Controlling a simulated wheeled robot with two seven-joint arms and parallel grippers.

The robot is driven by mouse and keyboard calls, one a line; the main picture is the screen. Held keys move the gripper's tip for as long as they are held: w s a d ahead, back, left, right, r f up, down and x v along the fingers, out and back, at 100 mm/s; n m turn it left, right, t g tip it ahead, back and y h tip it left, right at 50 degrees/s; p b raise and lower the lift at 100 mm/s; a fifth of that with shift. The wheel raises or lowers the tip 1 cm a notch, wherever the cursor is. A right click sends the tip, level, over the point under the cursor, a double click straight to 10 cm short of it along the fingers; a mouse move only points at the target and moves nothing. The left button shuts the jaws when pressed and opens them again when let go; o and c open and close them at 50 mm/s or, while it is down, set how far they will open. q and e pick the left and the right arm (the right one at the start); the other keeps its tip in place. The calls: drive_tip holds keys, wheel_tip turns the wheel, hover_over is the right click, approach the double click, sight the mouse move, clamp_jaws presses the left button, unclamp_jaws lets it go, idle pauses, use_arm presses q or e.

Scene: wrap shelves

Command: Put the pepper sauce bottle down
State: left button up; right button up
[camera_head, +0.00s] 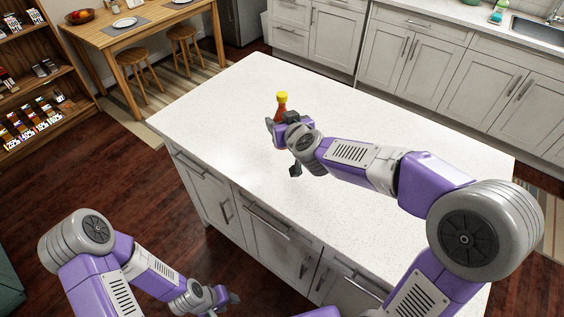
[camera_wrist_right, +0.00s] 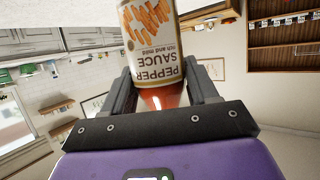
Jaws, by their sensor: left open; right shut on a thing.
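The pepper sauce bottle (camera_head: 281,103) is red with a yellow cap. It stands about upright over the white island countertop (camera_head: 400,150). Its lower part is hidden behind my right gripper (camera_head: 279,122), so I cannot tell whether its base touches the counter. In the right wrist view the bottle (camera_wrist_right: 155,45) shows its label upside down, between the two fingers of my right gripper (camera_wrist_right: 163,92), which is shut on it. My left gripper (camera_head: 228,300) is open and low in front of the island's cabinets, away from the bottle.
The countertop around the bottle is bare. A wooden table (camera_head: 150,32) with stools stands at the upper left, and a shelf of packaged goods (camera_head: 35,90) at the far left. Kitchen cabinets with a sink (camera_head: 535,32) line the back.

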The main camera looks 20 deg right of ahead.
wheel_tip(320, 180, down, 10)
drive_tip(key=b, duration=0.7)
drive_tip(key=shift+r, duration=0.3)
drive_tip(key=o, duration=0.9)
drive_tip(key=shift+f+b, duration=0.2)
drive_tip(key=shift+b, duration=0.1)
drive_tip(key=shift+c, duration=0.2)
drive_tip(key=o, duration=0.4)
